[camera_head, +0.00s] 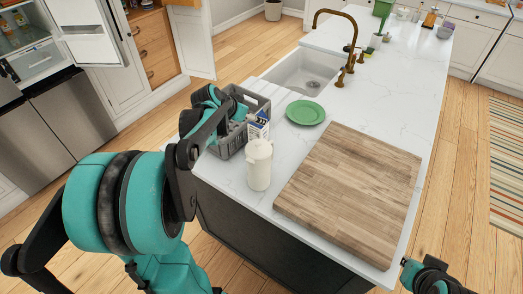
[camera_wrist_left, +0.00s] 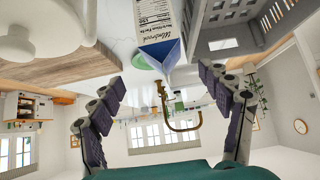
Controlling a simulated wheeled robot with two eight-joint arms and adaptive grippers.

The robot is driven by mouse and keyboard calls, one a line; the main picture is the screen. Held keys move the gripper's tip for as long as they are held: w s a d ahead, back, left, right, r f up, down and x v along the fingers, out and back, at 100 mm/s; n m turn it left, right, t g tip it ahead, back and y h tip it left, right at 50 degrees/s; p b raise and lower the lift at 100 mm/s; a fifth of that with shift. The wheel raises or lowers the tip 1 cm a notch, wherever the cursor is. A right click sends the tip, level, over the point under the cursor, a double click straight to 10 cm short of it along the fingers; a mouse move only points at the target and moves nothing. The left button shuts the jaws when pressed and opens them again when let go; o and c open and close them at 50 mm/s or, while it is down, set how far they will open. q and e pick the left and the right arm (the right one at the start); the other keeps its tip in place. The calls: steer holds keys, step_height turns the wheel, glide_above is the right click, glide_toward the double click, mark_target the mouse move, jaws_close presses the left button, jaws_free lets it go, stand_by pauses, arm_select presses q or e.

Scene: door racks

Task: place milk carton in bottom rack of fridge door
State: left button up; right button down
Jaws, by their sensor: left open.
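The white and blue milk carton (camera_head: 259,126) stands on the counter between the grey crate and a white canister. In the left wrist view, which is upside down, the carton (camera_wrist_left: 157,22) is at top centre. My left gripper (camera_wrist_left: 160,82) is open and empty there, its fingers spread wide with the carton just beyond them. In the head view my left arm reaches over the crate and partly hides it. The fridge door (camera_head: 88,35) stands open at top left; its bottom rack cannot be made out. My right gripper (camera_head: 428,274) is at the bottom right edge, its fingers unclear.
The white canister (camera_head: 259,165) stands close in front of the carton. The grey crate (camera_head: 225,146) is just left of it. A green plate (camera_head: 305,112) and a wooden board (camera_head: 352,190) lie to the right. A sink (camera_head: 305,72) with a brass tap is behind.

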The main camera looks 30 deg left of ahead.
mark_target(254, 134)
arm_select(q)
steer(key=f, duration=0.3)
steer(key=f+b, duration=0.1)
steer(key=f, duration=0.2)
steer(key=f+b, duration=0.1)
steer(key=f, duration=0.1)
steer(key=shift+a+f, duration=0.3)
steer(key=shift+f, duration=0.1)
steer(key=shift+w+d+f+b, duration=0.1)
steer(key=shift+w+f+b, duration=0.2)
steer(key=shift+w, duration=0.15)
steer(key=b+x, duration=0.1)
steer(key=x, duration=0.5)
steer(key=shift+w+b, duration=0.1)
steer(key=shift+b, duration=0.25)
jaws_close()
